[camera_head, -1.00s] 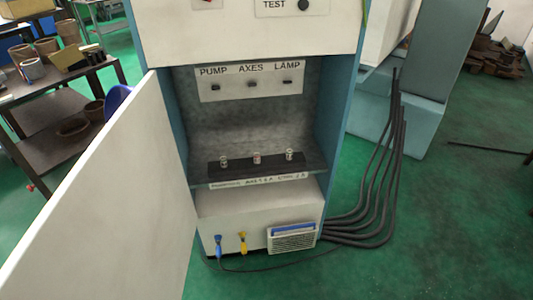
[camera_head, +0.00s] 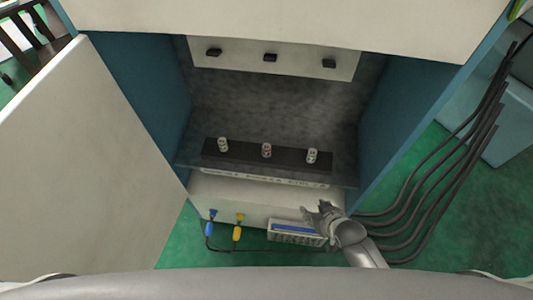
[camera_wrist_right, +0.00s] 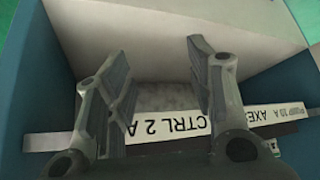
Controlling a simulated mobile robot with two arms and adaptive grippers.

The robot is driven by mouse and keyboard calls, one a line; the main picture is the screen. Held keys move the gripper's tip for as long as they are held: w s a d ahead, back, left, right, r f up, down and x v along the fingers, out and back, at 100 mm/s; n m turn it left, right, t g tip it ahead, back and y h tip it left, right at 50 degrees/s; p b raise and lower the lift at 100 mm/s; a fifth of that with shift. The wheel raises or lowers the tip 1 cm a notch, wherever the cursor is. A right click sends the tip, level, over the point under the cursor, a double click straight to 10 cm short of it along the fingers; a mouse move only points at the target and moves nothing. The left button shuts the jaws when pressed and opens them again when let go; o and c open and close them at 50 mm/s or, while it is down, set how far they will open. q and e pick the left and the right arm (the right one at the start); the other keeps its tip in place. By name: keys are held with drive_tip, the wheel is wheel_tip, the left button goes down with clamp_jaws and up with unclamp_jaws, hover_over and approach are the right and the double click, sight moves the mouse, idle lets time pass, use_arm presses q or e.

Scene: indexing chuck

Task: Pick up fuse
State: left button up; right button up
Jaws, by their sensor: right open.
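Three small fuses stand upright in a row on a black holder strip (camera_head: 240,155) inside the open cabinet. They are the left fuse (camera_head: 223,144), the middle fuse (camera_head: 267,150) and the right fuse (camera_head: 312,156). My right gripper (camera_head: 318,208) is in front of the cabinet's lower panel, below and apart from the right fuse. In the right wrist view its two fingers (camera_wrist_right: 158,65) are spread with nothing between them. An upside-down label strip (camera_wrist_right: 165,122) reading "CTRL 2 A" shows behind them. A small pale part beside the right finger may be a fuse. My left gripper is out of view.
The open cabinet door (camera_head: 80,160) stands at the left. Three switches sit on a white panel (camera_head: 300,65) above the fuses. A blue and a yellow plug hang below, beside a vented box (camera_head: 295,232). Black cables (camera_head: 425,205) run at the right.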

drive_tip(key=w+a+r+n+t+y, duration=0.1)
drive_tip(key=w+a+r+y, duration=0.2)
drive_tip(key=r, duration=0.5)
drive_tip(key=n+t+y, duration=0.2)
drive_tip(key=t+y, duration=0.1)
approach(269, 150)
drive_tip(key=b+x, duration=0.1)
drive_tip(key=x, duration=0.5)
drive_tip(key=shift+w+a+f, duration=0.15)
drive_tip(key=shift+w+a, duration=0.1)
drive_tip(key=shift+w, duration=0.05)
drive_tip(key=shift+x, duration=2.3)
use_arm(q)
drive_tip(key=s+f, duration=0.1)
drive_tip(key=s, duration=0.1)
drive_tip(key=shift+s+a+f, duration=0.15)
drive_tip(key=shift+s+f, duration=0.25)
use_arm(e)
drive_tip(key=shift+w, duration=0.1)
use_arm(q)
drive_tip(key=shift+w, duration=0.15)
use_arm(e)
clamp_jaws()
